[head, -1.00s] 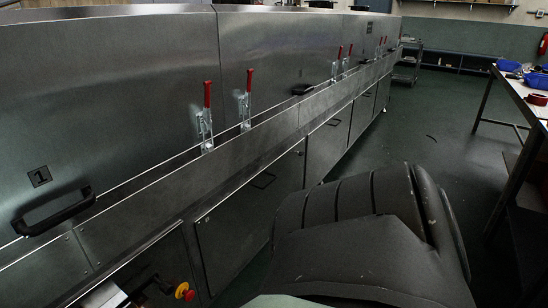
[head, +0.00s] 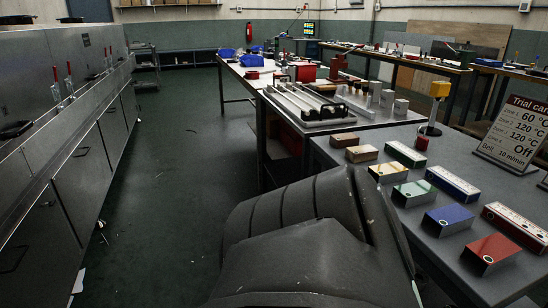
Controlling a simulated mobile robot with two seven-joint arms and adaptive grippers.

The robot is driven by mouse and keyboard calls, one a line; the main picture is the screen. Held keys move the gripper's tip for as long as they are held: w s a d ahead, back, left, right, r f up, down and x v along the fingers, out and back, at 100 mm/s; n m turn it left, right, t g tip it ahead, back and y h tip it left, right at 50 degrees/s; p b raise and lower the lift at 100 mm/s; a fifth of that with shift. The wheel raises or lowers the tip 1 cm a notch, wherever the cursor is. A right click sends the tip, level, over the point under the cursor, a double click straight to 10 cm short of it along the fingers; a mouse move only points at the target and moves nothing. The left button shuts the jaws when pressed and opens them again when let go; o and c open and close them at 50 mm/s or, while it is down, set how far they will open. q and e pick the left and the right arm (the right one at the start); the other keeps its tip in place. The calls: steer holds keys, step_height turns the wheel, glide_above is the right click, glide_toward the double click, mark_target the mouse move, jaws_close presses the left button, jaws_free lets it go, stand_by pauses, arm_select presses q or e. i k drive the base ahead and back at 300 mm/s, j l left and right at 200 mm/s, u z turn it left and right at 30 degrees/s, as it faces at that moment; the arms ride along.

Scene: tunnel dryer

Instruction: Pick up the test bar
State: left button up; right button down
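Several long silver bars (head: 302,101) lie side by side on a dark rack (head: 330,122) on the grey table in the middle of the head view. Several small blocks with coloured or wood-like faces, including a green one (head: 405,153), a blue one (head: 449,219) and a red one (head: 491,253), rest on the nearer grey table at the right. I cannot tell which of these pieces, if any, is the test bar. Neither of my grippers is in view. A dark part of my own body hides the lower middle of the picture.
A steel dryer (head: 60,130) with red-handled clamps runs along the left. The green floor (head: 170,190) between it and the tables is clear apart from small scraps. A trial card (head: 512,133) stands on the near table (head: 420,235), beside a yellow-topped post (head: 438,92).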

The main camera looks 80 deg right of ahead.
mark_target(464, 191)
steer(key=j+z, duration=0.15)
steer(key=z, duration=1.65)
steer(key=i+l+z, duration=0.15)
steer(key=z, duration=1.8)
steer(key=l+u, duration=0.2)
steer(key=l, duration=1)
steer(key=l+u, duration=0.2)
steer(key=l, duration=1.05)
steer(key=k, duration=0.05)
